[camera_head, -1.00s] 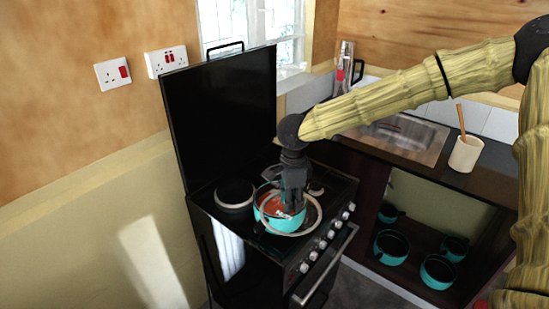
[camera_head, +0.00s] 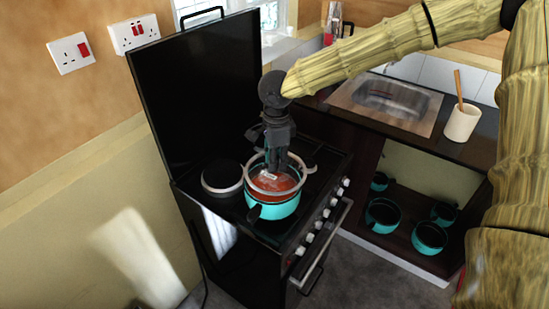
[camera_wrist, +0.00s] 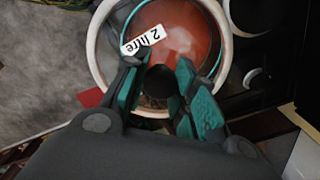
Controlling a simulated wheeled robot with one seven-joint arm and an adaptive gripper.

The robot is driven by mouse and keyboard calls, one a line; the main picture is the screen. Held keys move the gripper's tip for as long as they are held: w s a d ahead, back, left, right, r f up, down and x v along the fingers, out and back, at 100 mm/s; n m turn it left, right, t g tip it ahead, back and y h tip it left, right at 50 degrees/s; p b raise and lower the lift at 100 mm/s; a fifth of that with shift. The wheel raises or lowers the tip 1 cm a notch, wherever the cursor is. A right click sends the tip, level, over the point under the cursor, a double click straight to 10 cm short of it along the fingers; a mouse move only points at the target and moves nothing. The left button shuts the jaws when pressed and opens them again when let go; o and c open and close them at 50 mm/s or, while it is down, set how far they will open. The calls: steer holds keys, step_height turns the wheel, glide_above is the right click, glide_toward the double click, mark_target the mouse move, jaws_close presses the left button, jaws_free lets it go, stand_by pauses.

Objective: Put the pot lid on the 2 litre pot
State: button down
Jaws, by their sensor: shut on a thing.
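The 2 litre pot (camera_head: 272,211) is teal with orange-red contents and stands on the stove, its dark handle toward the front. The pot lid (camera_head: 303,181) is see-through with a pale rim and lies over the pot's mouth. In the wrist view, the lid's rim (camera_wrist: 93,48) surrounds the pot's teal rim (camera_wrist: 128,28), and a "2 litre" label (camera_wrist: 143,40) shows through. My gripper (camera_head: 277,168) is shut on the lid's dark knob (camera_wrist: 161,79) from above. I cannot tell whether the lid touches the pot.
A round hotplate (camera_head: 222,176) lies left of the pot. The raised black stove cover (camera_head: 195,90) stands behind. Stove knobs (camera_head: 318,223) line the front. Several teal pots (camera_head: 384,215) sit in the open cupboard. A sink (camera_head: 390,98) and a utensil cup (camera_head: 462,123) are at right.

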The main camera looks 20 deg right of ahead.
steer(key=w+f, duration=0.2)
steer(key=w, duration=0.1)
steer(key=shift+w+a+f+p, duration=0.15)
steer(key=shift+w+f+p, duration=0.15)
steer(key=shift+p, duration=0.1)
steer(key=shift+f, duration=0.25)
steer(key=shift+s+f, duration=0.15)
steer(key=shift+f, duration=0.05)
steer(key=shift+s+f, duration=0.3)
steer(key=shift+s, duration=0.6)
steer(key=shift+w+f, duration=0.7)
steer(key=shift+w, duration=0.1)
steer(key=shift+s+r, duration=0.35)
steer(key=shift+s, duration=0.1)
steer(key=shift+w+f+p, duration=0.15)
steer(key=shift+w+p, duration=0.1)
steer(key=shift+p, duration=0.05)
steer(key=shift+s, duration=0.15)
